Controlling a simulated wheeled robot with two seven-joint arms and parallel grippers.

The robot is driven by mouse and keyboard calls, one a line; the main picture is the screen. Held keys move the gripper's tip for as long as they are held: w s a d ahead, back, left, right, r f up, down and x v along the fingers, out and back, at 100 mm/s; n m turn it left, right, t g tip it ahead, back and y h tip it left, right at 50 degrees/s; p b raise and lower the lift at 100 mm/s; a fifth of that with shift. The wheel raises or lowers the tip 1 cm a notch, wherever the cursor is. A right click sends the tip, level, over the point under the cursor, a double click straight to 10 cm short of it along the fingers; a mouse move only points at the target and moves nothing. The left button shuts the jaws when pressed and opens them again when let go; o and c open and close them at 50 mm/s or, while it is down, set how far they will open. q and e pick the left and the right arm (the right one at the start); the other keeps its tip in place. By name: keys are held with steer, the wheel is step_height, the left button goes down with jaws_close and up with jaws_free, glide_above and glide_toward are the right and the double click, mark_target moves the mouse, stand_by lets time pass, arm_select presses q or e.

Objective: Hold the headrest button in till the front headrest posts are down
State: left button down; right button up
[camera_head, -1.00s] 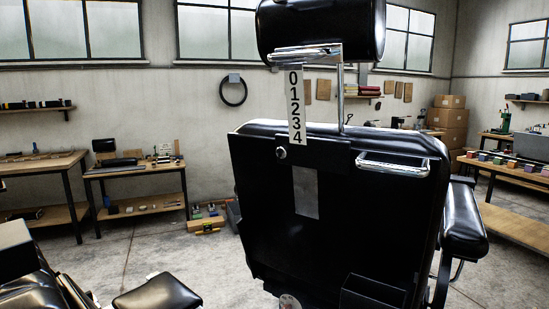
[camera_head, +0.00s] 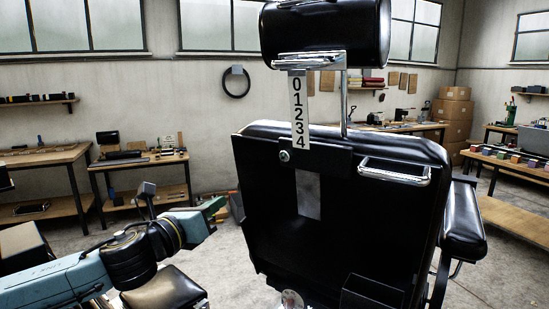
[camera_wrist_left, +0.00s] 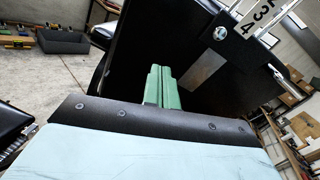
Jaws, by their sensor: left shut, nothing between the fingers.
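The black headrest (camera_head: 330,35) stands raised above the barber chair's black back (camera_head: 390,235). A bare chrome post (camera_head: 344,105) shows below it, and a white scale strip (camera_head: 299,110) marked 0 to 4 hangs at its left. The round silver button (camera_head: 284,156) sits left of the strip's lower end; it also shows in the left wrist view (camera_wrist_left: 220,33). My left gripper (camera_head: 217,207) is shut and empty, left of and below the button, apart from it. Its green fingers (camera_wrist_left: 161,84) point toward the chair back in the wrist view. My right gripper is not in view.
A chrome bar handle (camera_head: 395,171) sticks out from the chair back at the right. A padded armrest (camera_head: 463,220) is beyond it. Workbenches (camera_head: 140,163) stand along the wall. Open floor lies left of the chair.

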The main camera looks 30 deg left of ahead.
arm_select(q)
steer(key=s+d+r+m+h, duration=0.3)
steer(key=d+r+m, duration=0.2)
steer(key=d+r, duration=0.1)
steer(key=shift+s+t, duration=0.3)
steer(key=shift+s, duration=0.05)
steer(key=shift+w+r, duration=0.15)
steer(key=p, duration=0.6)
glide_toward(283, 156)
steer(key=x, duration=0.5)
steer(key=shift+w+d+r, duration=0.1)
steer(key=shift+w, duration=0.1)
steer(key=shift+w+d, duration=0.15)
steer(key=shift+w, duration=0.6)
